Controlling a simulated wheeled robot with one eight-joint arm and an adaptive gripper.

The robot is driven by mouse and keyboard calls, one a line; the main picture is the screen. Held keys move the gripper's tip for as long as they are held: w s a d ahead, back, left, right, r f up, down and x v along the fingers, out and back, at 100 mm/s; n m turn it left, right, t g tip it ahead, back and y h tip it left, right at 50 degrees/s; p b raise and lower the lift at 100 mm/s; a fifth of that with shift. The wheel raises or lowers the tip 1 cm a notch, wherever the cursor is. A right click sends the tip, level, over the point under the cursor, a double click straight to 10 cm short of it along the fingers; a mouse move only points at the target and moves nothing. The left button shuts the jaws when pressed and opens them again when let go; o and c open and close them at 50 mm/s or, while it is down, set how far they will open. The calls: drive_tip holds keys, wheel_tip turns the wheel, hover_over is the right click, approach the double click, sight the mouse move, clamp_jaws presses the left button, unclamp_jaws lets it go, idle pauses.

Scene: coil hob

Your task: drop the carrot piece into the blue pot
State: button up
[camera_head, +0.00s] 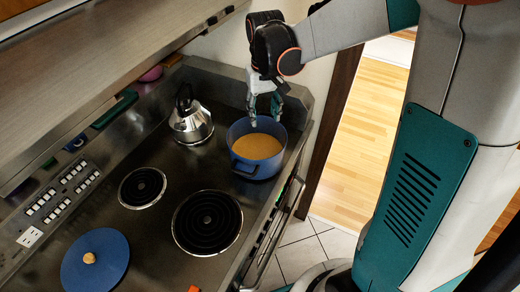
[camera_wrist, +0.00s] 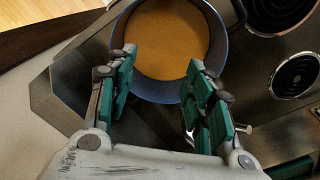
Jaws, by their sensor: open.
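The blue pot (camera_head: 268,170) stands at the back right of the hob, filled with smooth orange-brown liquid; it also shows in the wrist view (camera_wrist: 155,93). My gripper (camera_head: 262,114) is over the pot, fingers pointing down. In the wrist view its fingers (camera_wrist: 162,60) are apart with only the liquid visible between them. No carrot piece shows between the fingers or on the liquid. A small orange thing (camera_head: 194,289), cut off by the bottom edge of the head view, may be a carrot piece; I cannot tell.
A steel kettle (camera_head: 191,122) stands left of the pot. Two bare black coils (camera_head: 207,222) lie nearer. A blue lid (camera_head: 112,262) with a tan knob lies at the front left. A wall is close behind the pot; the hob's edge runs along its right.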

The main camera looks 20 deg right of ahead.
drive_tip(key=shift+r, duration=2.1)
drive_tip(key=shift+s, duration=0.1)
drive_tip(key=s+f+t+b, duration=0.2)
drive_tip(key=s+b, duration=0.3)
drive_tip(key=s, duration=0.4)
drive_tip(key=s+f+t+b, duration=0.3)
drive_tip(key=s+t+b, duration=0.2)
drive_tip(key=s, duration=0.4)
drive_tip(key=shift+f, duration=0.1)
